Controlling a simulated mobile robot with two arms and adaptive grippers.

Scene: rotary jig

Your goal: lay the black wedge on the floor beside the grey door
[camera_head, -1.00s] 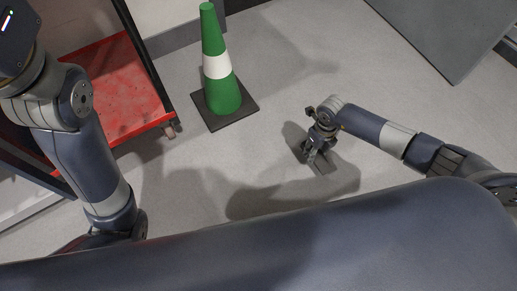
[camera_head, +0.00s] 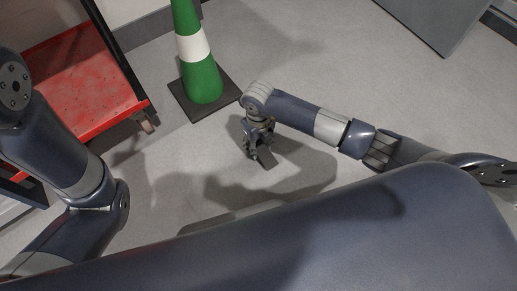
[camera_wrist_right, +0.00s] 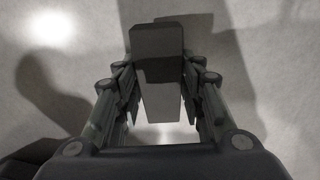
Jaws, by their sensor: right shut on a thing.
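The black wedge (camera_wrist_right: 158,85) is a dark, narrow block that shows between the fingers in the right wrist view. My right gripper (camera_head: 255,152) is shut on it. In the head view the wedge (camera_head: 266,161) shows as a small dark piece below the fingers; I cannot tell whether it touches the floor. A grey panel, which looks like the grey door (camera_head: 435,18), is at the top right of the head view, well apart from my right gripper. My left arm shows at the left, but its gripper is out of view.
A green and white cone (camera_head: 198,60) on a dark square base stands up and left of my right gripper. A red cart (camera_head: 72,85) with dark posts is at the left. Pale floor (camera_head: 350,75) between the gripper and the grey door is clear.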

